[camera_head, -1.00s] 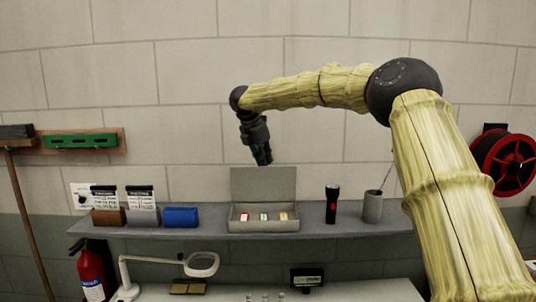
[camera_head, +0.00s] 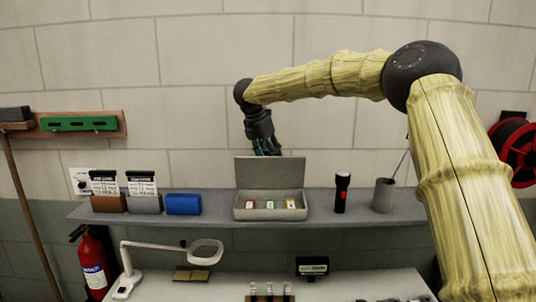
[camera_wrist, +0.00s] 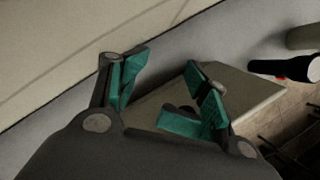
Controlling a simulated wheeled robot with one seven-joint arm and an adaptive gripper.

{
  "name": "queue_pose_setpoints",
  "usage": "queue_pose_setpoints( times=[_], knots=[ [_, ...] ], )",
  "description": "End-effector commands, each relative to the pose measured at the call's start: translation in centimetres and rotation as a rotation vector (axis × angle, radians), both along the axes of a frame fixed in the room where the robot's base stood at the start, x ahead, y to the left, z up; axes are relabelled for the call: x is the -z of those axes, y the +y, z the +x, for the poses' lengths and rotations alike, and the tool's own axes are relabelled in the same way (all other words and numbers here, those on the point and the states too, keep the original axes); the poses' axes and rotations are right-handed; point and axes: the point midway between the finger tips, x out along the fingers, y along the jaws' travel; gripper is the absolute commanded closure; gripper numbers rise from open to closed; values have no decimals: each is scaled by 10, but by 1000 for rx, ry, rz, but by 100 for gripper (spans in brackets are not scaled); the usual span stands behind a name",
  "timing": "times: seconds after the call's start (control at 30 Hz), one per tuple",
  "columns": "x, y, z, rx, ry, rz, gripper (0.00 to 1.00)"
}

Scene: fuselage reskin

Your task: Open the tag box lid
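The grey tag box (camera_head: 270,213) stands on the wall shelf in the head view. Its lid (camera_head: 270,172) is raised, standing upright at the back of the box. Several small coloured tags (camera_head: 270,204) lie inside. My gripper (camera_head: 268,152) is above the box, near the lid's top edge and partly hidden behind it. In the wrist view my gripper (camera_wrist: 165,85) has its green-padded fingers spread apart with nothing held between them. The lid's grey panel (camera_wrist: 255,92) shows beside and below the fingers. I cannot tell whether a finger touches it.
A black flashlight (camera_head: 341,193) and a grey cup (camera_head: 384,195) stand right of the box on the shelf (camera_head: 320,216). A blue case (camera_head: 183,204) and two card holders (camera_head: 143,203) are to the left. A magnifier lamp (camera_head: 205,250) stands below.

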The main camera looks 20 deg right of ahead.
Motion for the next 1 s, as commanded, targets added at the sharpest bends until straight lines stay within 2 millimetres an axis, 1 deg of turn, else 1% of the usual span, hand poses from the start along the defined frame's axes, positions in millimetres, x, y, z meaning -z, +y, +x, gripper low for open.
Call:
queue_pose_setpoints(
  times=[0.27,0.37,0.47,0.57,0.8,1.0],
  knots=[
    [-6,0,-2,-1,-4,-2,56],
    [-13,2,-2,-1,-5,-1,56],
    [-25,5,-5,0,-6,-2,56],
    [-40,12,-7,-1,-6,-2,56],
    [-81,27,-15,-1,-7,0,56],
    [-105,36,-20,0,-6,0,56]
  ],
)
